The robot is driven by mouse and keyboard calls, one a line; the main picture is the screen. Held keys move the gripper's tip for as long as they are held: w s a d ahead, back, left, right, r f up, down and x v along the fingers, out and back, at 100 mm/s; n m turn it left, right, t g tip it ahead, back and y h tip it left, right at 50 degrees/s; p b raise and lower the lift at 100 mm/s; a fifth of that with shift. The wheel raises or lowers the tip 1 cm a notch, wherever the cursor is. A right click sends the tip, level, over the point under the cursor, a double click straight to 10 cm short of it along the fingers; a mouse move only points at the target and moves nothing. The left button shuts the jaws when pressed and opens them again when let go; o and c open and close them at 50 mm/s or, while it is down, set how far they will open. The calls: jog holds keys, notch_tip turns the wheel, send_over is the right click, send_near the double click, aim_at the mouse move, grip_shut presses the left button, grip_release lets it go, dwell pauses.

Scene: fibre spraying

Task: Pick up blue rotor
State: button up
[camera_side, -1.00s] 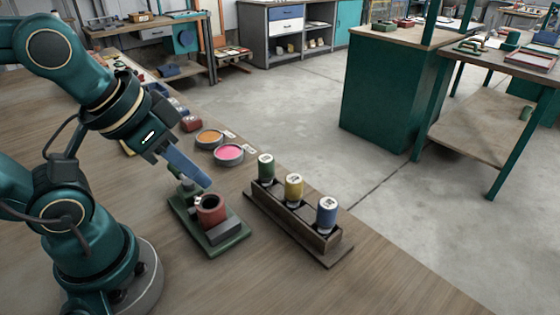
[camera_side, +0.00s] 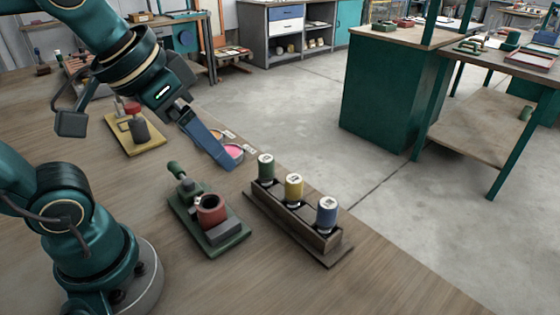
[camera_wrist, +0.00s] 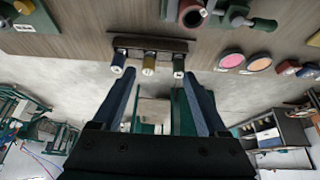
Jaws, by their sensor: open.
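The blue rotor (camera_side: 327,215) is a blue cylinder with a pale top. It stands upright at the near right end of a dark wooden rack (camera_side: 265,207), beside a yellow rotor (camera_side: 294,188) and a green rotor (camera_side: 266,167). In the wrist view the blue rotor (camera_wrist: 118,62) is leftmost, with part of it close to the left finger's outline. My gripper (camera_side: 228,166) is open and empty, held above the table to the upper left of the rack in the side view. The gripper also shows in the wrist view (camera_wrist: 164,80), its fingers spread apart.
A green fixture with a red cup (camera_side: 211,209) stands left of the rack. A yellow-based fixture (camera_side: 135,132) is farther back. Pink (camera_side: 235,151) and orange dishes lie partly behind my gripper. The table front right of the rack is clear.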

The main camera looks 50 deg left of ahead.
jog(key=w+d+r+g, duration=0.1)
jog(key=w+d+r, duration=0.1)
jog(key=w, duration=0.4)
jog(key=m+g, duration=0.2)
jog(key=g, duration=0.1)
send_over(329, 203)
jog(key=a, duration=0.2)
notch_tip(329, 203, down, 6)
jog(key=shift+m+g, duration=0.5)
jog(key=shift+g, duration=0.1)
jog(key=f, duration=0.1)
jog(key=d+f, duration=0.1)
jog(key=f, duration=0.2)
jog(key=shift+d+f, duration=0.3)
jog(key=shift+d, duration=0.1)
jog(key=shift+s+d+f, duration=0.1)
jog(key=shift+d+f, duration=0.05)
jog(key=shift+f, duration=2.6)
grip_shut()
